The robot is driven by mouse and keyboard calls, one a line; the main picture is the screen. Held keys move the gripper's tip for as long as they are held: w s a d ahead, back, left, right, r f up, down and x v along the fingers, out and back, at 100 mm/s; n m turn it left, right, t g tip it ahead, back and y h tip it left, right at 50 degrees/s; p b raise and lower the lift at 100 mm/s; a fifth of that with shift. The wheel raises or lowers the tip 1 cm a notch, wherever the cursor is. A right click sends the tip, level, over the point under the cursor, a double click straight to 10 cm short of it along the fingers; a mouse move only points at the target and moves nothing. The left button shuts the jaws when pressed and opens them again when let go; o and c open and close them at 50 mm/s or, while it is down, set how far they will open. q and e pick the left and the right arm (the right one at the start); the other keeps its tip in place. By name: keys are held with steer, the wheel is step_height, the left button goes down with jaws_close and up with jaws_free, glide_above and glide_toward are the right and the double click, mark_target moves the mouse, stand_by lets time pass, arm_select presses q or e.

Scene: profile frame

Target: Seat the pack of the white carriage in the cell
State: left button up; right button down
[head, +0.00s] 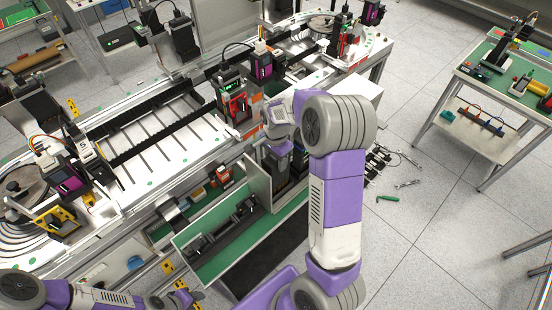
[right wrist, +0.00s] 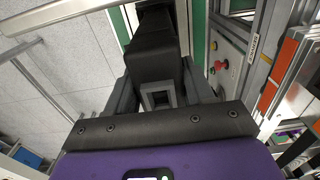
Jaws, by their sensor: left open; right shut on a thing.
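My right gripper (head: 277,158) points down over the green-floored bay at the front of the line; its own wrist hides part of it. In the right wrist view its fingers (right wrist: 162,98) are shut on a black block (right wrist: 155,58), apparently the pack. A grey square frame shows between the fingers. My left gripper (head: 183,298) is open and empty at the lower left edge, away from the line. I cannot tell which carriage is the white one.
The bay (head: 185,243) has a green floor, upright white panels and a black rail mechanism (head: 222,228). A control panel with a red button (right wrist: 220,65) is beside the right gripper.

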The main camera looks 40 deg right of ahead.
steer(key=shift+f, duration=0.3)
stand_by(0.5)
steer(key=shift+c, duration=1.7)
jaws_free()
step_height(320, 180, up, 8)
steer(key=shift+f, duration=0.2)
steer(key=shift+a, duration=0.1)
